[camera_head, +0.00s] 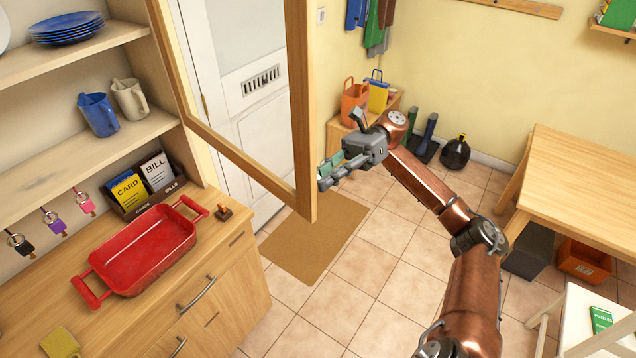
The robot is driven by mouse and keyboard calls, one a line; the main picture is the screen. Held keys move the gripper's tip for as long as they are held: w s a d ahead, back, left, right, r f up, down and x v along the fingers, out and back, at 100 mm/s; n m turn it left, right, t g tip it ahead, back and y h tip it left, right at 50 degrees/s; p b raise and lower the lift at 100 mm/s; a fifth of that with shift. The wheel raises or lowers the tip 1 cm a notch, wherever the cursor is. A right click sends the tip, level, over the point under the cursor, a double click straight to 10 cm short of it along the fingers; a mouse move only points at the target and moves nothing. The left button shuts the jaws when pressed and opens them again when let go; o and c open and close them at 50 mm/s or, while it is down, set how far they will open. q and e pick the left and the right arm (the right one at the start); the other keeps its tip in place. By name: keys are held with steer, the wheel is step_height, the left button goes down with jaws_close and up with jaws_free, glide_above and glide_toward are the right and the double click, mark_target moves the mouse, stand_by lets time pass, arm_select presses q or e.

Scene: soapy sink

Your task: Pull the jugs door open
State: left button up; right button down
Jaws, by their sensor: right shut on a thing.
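The jugs door (304,110) is a wood-framed glass door, swung out from the shelf unit into the room. Behind its opening, a blue jug (98,114) and a beige jug (130,99) stand on the middle shelf (70,165). My right gripper (326,175) is shut at the door's free edge, low on the frame. The part of the door between its fingers is hidden by the frame and fingers. My left gripper is out of view.
A red baking dish (150,250) and a card holder (150,195) sit on the counter below. Blue plates (68,27) lie on the top shelf. Tiled floor and a brown mat (315,240) lie clear under the arm. A wooden table (585,185) stands at the right.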

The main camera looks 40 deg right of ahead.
steer(key=shift+r, duration=0.15)
steer(key=c, duration=1.7)
jaws_free()
steer(key=shift+c, duration=0.2)
steer(key=w+d, duration=0.2)
steer(key=d, duration=1)
steer(key=shift+a, duration=0.1)
